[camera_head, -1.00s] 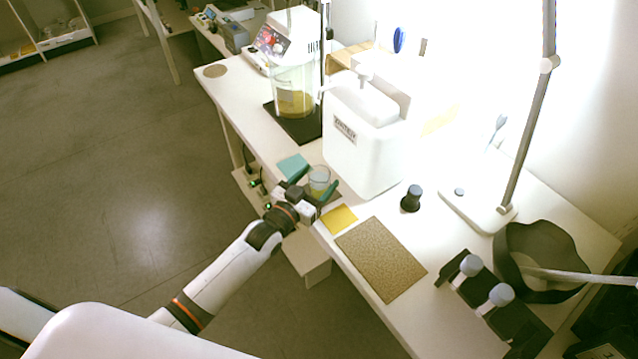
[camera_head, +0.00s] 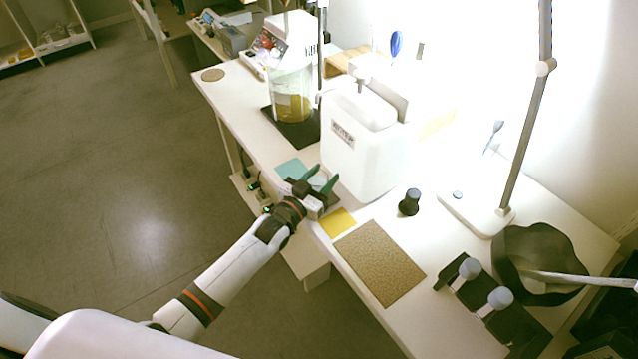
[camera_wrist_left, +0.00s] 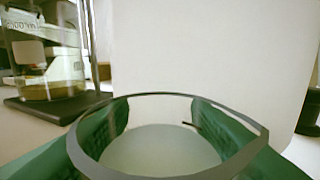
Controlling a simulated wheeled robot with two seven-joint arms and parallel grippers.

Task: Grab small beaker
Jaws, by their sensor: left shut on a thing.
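The small beaker (camera_wrist_left: 165,150) is a clear round vessel with a grey rim and pale contents. It stands upright between the two green fingers in the left wrist view. In the head view the beaker (camera_head: 318,182) is partly hidden by my left gripper (camera_head: 321,180). That gripper is shut on the beaker, a finger on each side, close to the front edge of the bench. I cannot tell whether the beaker's base touches the bench. My right gripper is not in view.
A white tank (camera_head: 352,150) stands close behind the beaker. A large beaker of yellow liquid (camera_head: 291,108) stands on a black plate at the back left. A teal pad (camera_head: 290,169), a yellow pad (camera_head: 338,222) and a brown mat (camera_head: 380,262) lie nearby. A dark bottle (camera_head: 410,203) stands to the right.

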